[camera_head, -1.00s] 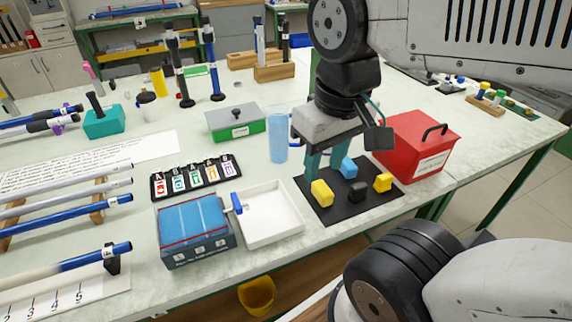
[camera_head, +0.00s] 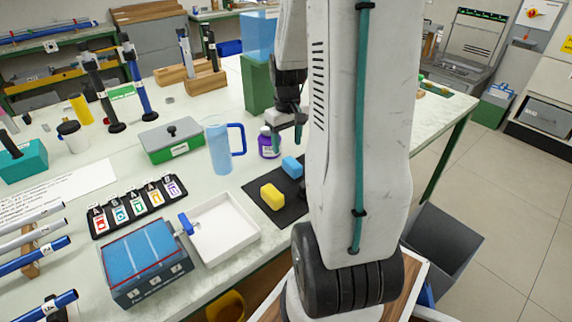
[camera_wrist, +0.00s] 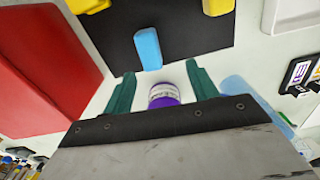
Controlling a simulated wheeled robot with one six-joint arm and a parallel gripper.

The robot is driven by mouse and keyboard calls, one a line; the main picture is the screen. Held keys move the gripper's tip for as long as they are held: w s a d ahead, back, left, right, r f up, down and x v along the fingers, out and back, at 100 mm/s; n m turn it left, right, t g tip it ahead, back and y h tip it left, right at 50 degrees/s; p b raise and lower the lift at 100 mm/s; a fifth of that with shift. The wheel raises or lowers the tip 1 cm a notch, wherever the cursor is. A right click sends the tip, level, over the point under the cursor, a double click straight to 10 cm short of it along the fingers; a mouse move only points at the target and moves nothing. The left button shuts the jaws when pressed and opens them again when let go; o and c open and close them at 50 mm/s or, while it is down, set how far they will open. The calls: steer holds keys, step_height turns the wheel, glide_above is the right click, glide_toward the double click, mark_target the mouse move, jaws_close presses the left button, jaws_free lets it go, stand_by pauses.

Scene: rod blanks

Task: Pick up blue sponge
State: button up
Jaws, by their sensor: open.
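The blue sponge (camera_head: 292,167) lies at the back edge of the black mat (camera_head: 287,211), partly overlapped by my arm in the head view. In the wrist view the sponge (camera_wrist: 148,48) lies beyond my fingertips, a little left of the middle between them. My gripper (camera_head: 287,138) hangs over the table behind the mat. In the wrist view my gripper (camera_wrist: 160,70) is open with nothing held, its two teal fingers apart and not touching the sponge.
A purple bottle (camera_head: 268,144) stands close by and shows between my fingers in the wrist view (camera_wrist: 163,94). A blue jug (camera_head: 219,148) is to its left. A yellow block (camera_head: 272,196) lies on the mat. A red box (camera_wrist: 45,65) fills the wrist view's left.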

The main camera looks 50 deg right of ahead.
mark_target(292, 162)
steer(key=shift+s+d+f, duration=0.15)
steer(key=shift+d+f, duration=0.3)
steer(key=shift+f, duration=0.1)
steer(key=shift+s+d+f, duration=0.15)
steer(key=shift+d+f, duration=0.3)
steer(key=shift+f, duration=0.05)
step_height(292, 162, down, 7)
steer(key=shift+f, duration=0.2)
steer(key=c, duration=1.1)
